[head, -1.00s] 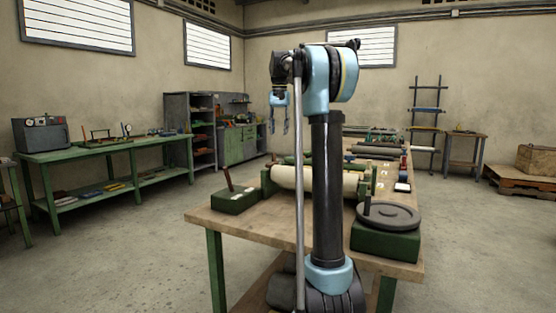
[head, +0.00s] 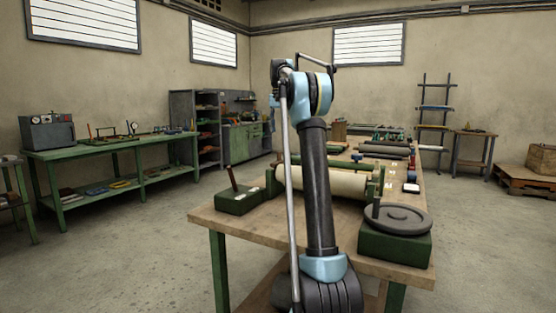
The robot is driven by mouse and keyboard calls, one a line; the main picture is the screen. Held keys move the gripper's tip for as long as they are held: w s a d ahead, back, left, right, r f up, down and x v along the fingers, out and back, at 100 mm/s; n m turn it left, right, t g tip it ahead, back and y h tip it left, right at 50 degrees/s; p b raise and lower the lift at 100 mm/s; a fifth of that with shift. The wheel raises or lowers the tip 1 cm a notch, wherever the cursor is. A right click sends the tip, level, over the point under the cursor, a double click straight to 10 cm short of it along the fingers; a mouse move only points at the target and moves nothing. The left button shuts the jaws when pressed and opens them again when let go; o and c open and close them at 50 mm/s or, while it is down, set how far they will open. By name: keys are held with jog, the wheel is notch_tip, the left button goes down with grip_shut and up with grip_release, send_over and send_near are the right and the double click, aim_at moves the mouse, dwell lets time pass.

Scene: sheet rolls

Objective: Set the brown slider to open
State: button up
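No part that I can surely call the brown slider shows in the head view. A brown lever (head: 233,179) stands tilted on a green box (head: 238,203) at the bench's left front corner, but I cannot tell whether it is the slider. My gripper (head: 273,115) is small and mostly hidden behind my raised arm, above and beyond the bench. I cannot make out its fingers or see anything held in it.
The wooden bench (head: 290,228) carries a pale roll (head: 345,183) in a green frame and a grey handwheel (head: 398,218) on a green block. My arm hides part of the bench. A green side table (head: 105,147) stands at left; the floor between is clear.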

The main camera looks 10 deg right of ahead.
aim_at(279, 160)
notch_tip(279, 160, down, 14)
jog(key=shift+f, duration=0.15)
dwell(0.4)
